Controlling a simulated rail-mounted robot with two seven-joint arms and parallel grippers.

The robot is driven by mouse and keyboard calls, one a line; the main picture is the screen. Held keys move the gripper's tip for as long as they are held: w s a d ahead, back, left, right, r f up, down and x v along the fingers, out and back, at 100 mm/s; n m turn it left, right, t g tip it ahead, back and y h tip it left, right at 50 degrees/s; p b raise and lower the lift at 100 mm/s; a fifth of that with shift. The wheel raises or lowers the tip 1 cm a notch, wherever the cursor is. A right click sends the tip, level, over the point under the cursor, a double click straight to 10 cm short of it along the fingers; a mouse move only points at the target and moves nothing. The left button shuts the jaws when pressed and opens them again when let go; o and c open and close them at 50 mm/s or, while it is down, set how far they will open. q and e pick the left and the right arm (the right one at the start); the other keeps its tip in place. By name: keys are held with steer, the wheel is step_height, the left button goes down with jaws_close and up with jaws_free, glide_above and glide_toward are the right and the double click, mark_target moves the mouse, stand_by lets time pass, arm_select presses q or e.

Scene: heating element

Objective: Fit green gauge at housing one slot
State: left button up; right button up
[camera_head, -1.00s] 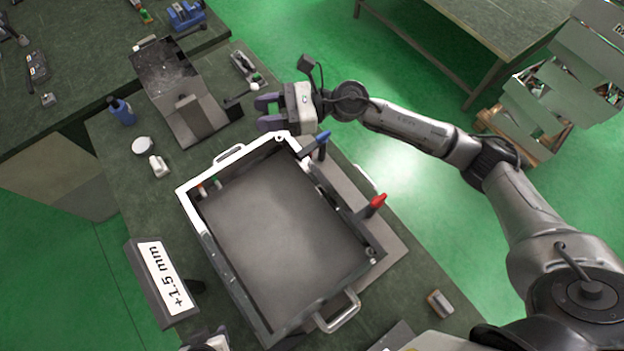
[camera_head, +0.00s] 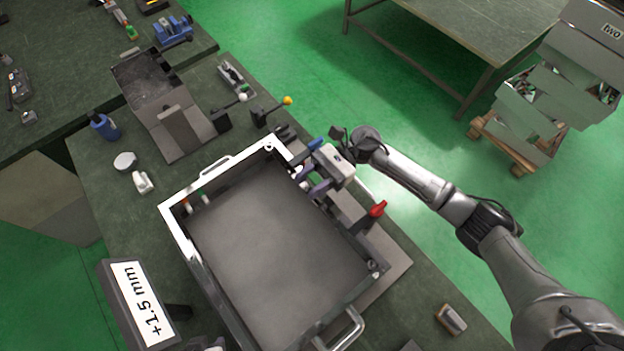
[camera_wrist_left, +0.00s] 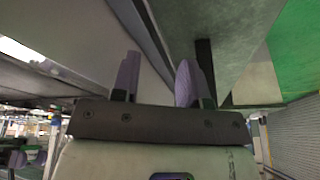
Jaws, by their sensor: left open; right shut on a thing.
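The housing is an open grey box with a white rim (camera_head: 178,232) on the bench in the head view. My right gripper (camera_head: 311,181) is at the housing's upper right side, beside a blue-handled clamp (camera_head: 314,145). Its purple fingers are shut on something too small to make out. My left gripper (camera_wrist_left: 157,70) is open, with nothing visible between its fingers in the left wrist view.
A red-handled clamp (camera_head: 377,208) stands on the housing's right side. A sign reading +1.5 mm (camera_head: 142,302) is at lower left. A dark bracket (camera_head: 183,130), a yellow-tipped lever (camera_head: 287,101) and a blue bottle (camera_head: 103,126) are behind. A small block (camera_head: 450,319) lies at lower right.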

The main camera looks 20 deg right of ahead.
arm_select(q)
steer(key=shift+a+f, duration=0.15)
arm_select(e)
steer(key=shift+f, duration=0.15)
arm_select(q)
steer(key=shift+s+f+b, duration=0.1)
steer(key=shift+f+b, duration=0.85)
steer(key=shift+b, duration=0.1)
arm_select(e)
step_height(320, 180, down, 5)
steer(key=shift+f, duration=0.2)
arm_select(q)
steer(key=shift+a, duration=0.15)
steer(key=shift+f+b, duration=0.3)
steer(key=shift+f, duration=0.3)
arm_select(e)
steer(key=shift+w+d, duration=0.1)
steer(key=shift+d, duration=0.05)
